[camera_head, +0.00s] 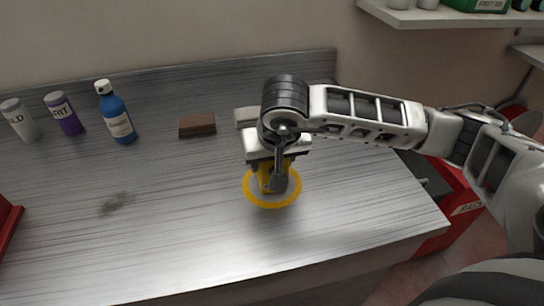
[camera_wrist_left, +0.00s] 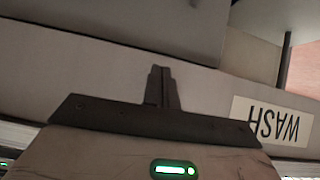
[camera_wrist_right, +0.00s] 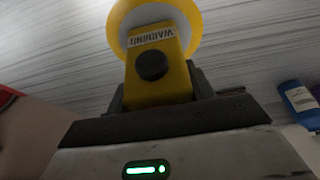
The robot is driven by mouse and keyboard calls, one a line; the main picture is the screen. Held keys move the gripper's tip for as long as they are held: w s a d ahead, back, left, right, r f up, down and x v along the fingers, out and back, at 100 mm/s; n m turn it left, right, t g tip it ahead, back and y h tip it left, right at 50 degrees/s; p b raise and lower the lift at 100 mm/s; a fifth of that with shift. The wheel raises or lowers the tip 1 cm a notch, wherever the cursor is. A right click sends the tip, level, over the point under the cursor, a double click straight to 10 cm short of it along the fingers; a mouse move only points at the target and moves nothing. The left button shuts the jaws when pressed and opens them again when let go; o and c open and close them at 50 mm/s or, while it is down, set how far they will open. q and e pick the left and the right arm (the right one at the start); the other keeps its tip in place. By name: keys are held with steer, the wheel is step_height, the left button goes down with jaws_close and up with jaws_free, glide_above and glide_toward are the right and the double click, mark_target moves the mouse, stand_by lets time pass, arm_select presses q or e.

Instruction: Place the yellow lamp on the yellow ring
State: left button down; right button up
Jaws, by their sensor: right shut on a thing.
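The yellow lamp (camera_head: 265,181) is in my right gripper (camera_head: 277,182), over the yellow ring (camera_head: 272,204) on the metal worktop. My gripper and arm hide much of the lamp, and I cannot tell whether its base touches the worktop. In the right wrist view the lamp's yellow body (camera_wrist_right: 157,83), with a WARNING label and a black knob, sits between the fingers of my right gripper (camera_wrist_right: 160,90). A round yellow rim with a pale centre shows beyond it. My left gripper (camera_wrist_left: 161,85) shows only in the left wrist view, shut and empty.
A brown block (camera_head: 197,125) and a pale block (camera_head: 246,117) lie behind the ring. A blue bottle (camera_head: 117,116), a purple bottle (camera_head: 65,115) and a white bottle (camera_head: 19,121) stand at the back left. The worktop's front middle is clear. A WASH sign (camera_wrist_left: 272,121) shows near my left gripper.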

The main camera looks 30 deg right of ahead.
steer(key=shift+f+b, duration=0.2)
steer(key=shift+b, duration=0.1)
steer(key=o, duration=1.2)
steer(key=shift+c, duration=0.2)
steer(key=shift+r, duration=0.1)
steer(key=shift+r+p, duration=0.2)
steer(key=shift+p, duration=0.15)
steer(key=v, duration=1.2)
steer(key=shift+b, duration=0.35)
